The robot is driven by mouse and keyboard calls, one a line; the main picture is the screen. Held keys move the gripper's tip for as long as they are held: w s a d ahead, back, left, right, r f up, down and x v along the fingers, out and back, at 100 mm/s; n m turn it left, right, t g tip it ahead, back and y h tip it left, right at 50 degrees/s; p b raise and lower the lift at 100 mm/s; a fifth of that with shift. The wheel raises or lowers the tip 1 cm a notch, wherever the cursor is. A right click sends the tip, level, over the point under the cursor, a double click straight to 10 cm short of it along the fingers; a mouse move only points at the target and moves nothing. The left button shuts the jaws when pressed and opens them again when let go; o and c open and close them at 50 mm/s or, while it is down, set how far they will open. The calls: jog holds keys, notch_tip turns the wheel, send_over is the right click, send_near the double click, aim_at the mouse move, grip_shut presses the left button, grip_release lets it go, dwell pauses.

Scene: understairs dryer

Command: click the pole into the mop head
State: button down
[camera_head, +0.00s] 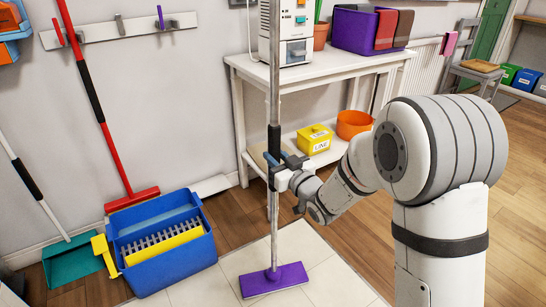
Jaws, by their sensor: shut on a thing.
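The grey pole (274,95) stands upright and has a dark grip section. My gripper (282,165) is shut on the pole at the lower edge of this grip section. The pole's top runs out of the picture. The purple mop head (290,277) lies flat on the pale tiles. The pole's lower end meets the short socket at the middle of the mop head. I cannot tell whether it is seated in the socket or just touching it.
A blue bucket (150,278) with a yellow wringer stands left of the mop head. A red broom (97,110) leans on the wall. A white table (330,72) stands behind the pole. A teal dustpan (72,262) is far left. Tiles right of the mop head are clear.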

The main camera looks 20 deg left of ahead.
jog(key=c, duration=1.5)
grip_release()
jog(key=shift+f, duration=0.45)
jog(key=o, duration=0.4)
jog(key=shift+r, duration=0.25)
jog(key=shift+o, duration=0.4)
jog(key=o, duration=0.7)
jog(key=shift+r, duration=0.1)
jog(key=shift+o, duration=0.2)
jog(key=shift+d, duration=0.1)
jog(key=b+v, duration=0.2)
jog(key=v, duration=0.9)
jog(key=shift+s+d+r, duration=0.25)
jog(key=shift+s+r, duration=0.05)
jog(key=shift+s, duration=0.05)
